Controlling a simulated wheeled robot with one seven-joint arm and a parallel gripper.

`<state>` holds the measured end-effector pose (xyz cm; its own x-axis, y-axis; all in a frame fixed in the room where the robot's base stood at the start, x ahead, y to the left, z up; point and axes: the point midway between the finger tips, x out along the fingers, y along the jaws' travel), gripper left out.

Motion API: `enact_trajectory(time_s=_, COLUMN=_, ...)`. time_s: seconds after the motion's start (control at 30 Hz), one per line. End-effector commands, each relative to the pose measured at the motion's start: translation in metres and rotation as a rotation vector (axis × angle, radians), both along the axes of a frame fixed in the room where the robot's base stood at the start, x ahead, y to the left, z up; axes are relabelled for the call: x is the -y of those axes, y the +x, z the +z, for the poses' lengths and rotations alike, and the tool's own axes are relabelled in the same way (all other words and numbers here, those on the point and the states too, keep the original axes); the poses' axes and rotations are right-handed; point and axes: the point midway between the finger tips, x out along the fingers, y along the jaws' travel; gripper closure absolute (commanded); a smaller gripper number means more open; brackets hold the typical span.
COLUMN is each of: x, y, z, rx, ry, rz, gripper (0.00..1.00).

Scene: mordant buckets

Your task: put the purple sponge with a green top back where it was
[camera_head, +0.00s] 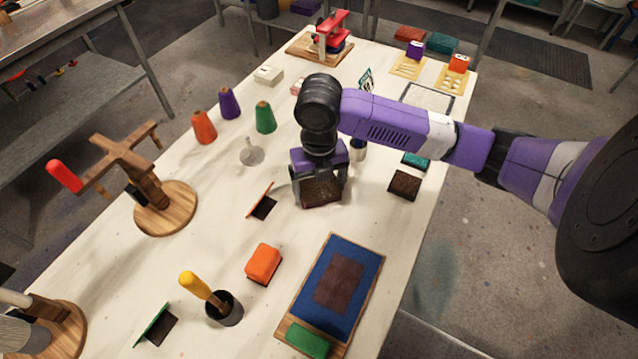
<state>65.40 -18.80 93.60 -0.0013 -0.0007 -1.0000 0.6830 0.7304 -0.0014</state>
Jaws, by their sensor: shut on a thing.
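My gripper (320,190) is above the middle of the white table, pointing down. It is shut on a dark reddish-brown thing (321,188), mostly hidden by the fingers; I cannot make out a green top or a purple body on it. A small purple and white block (415,49) sits on a yellow rack (405,68) at the far right; no green top shows on it. I see no clear purple sponge with a green top elsewhere.
The table (215,260) holds orange (204,128), purple (229,103) and green (265,117) cones, a funnel (251,152), an orange block (263,261), a blue mat board (345,312), a cup with a yellow handle (227,310) and a wooden stand (166,208). A brown block (404,185) lies right of my gripper.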

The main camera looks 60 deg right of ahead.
Motion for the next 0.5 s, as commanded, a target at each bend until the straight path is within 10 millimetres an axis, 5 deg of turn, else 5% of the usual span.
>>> enact_trajectory(time_s=0.33, x=0.0001, y=0.0003, z=-0.0046, rx=0.001, ry=-0.001, rz=0.0, gripper=0.47)
enact_trajectory(time_s=0.37, x=0.0001, y=0.0004, z=-0.0029, rx=0.001, ry=0.0, rz=0.0, gripper=0.09)
enact_trajectory(time_s=0.4, x=0.0, y=0.0003, z=-0.0026, rx=0.001, ry=0.0, rz=0.0, gripper=0.01)
enact_trajectory(time_s=0.5, x=0.0, y=0.0003, z=-0.0025, rx=0.001, ry=0.0, rz=0.0, gripper=0.0)
